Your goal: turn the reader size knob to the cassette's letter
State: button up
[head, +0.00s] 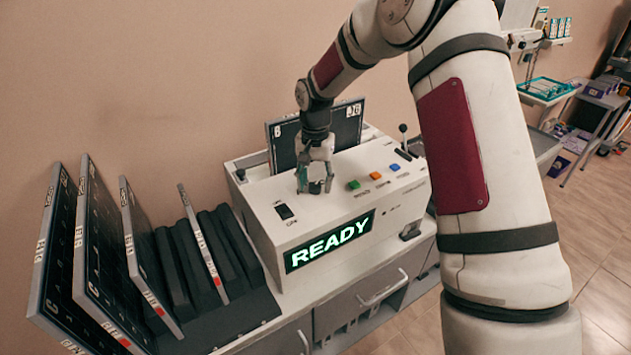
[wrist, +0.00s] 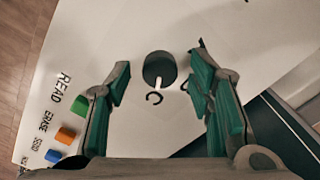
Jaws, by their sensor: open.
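The size knob (wrist: 158,66) is a dark round knob on the white top of the reader (head: 345,195). In the wrist view its white pointer line points down, toward a mark that looks like a C. A second mark right of it is partly hidden by a finger. My gripper (head: 316,184) is open over the reader top. In the wrist view its teal-padded fingers stand on either side of the knob, apart from it. A dark cassette (head: 348,124) stands upright at the back of the reader, with a label that looks like B at its upper left.
The reader display (head: 330,240) shows READY in green. Green, orange (head: 376,176) and blue buttons lie right of my gripper, a black switch (head: 284,212) left. Several cassettes (head: 105,262) lean in a rack at the left. A lever (head: 403,133) stands at the reader's back right.

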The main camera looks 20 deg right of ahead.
jog(key=shift+f, duration=0.2)
grip_shut()
dwell(0.3)
jog(key=n+b, duration=0.1)
jog(key=n, duration=0.4)
jog(key=shift+n+b, duration=0.3)
jog(key=shift+n, duration=0.1)
jog(key=n, duration=0.5)
jog(key=shift+n+b, duration=0.4)
